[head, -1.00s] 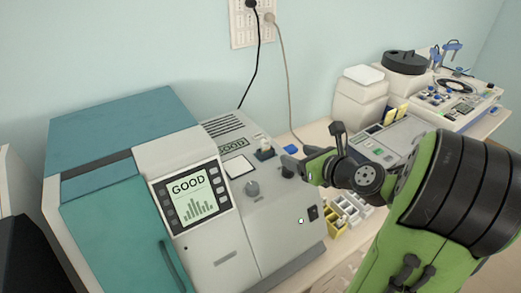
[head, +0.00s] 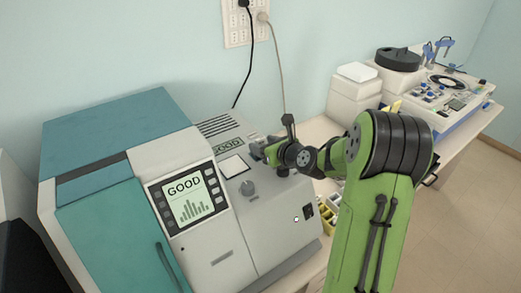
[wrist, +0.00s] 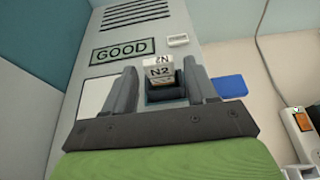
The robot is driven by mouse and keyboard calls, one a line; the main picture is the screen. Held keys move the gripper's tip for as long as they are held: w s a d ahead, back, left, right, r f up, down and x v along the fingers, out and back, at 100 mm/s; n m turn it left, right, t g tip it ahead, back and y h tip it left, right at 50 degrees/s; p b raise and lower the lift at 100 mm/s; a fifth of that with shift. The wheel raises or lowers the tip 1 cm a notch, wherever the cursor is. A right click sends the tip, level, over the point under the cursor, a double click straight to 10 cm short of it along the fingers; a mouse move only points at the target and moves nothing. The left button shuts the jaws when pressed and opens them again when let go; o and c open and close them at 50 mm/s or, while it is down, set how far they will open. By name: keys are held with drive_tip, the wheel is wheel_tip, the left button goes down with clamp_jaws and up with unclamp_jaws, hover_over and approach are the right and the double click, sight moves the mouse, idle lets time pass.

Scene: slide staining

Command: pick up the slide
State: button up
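The slide (wrist: 159,68), with a pale end labelled N2, stands in a dark holder (wrist: 160,95) on top of the grey machine (head: 262,215). In the wrist view it shows between the two fingers of my gripper (wrist: 159,80). The fingers are apart, with a visible gap on each side of the slide. In the head view my gripper (head: 262,152) is over the machine's top, just right of the white square plate (head: 232,166). The slide and its holder are hidden there behind my gripper.
A blue block (wrist: 229,86) lies right of the gripper. The machine's screen (head: 187,198) and top label (wrist: 123,50) read GOOD. A yellow rack (head: 327,214) stands right of the machine, partly behind my arm. The wall is close behind.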

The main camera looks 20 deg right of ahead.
clamp_jaws()
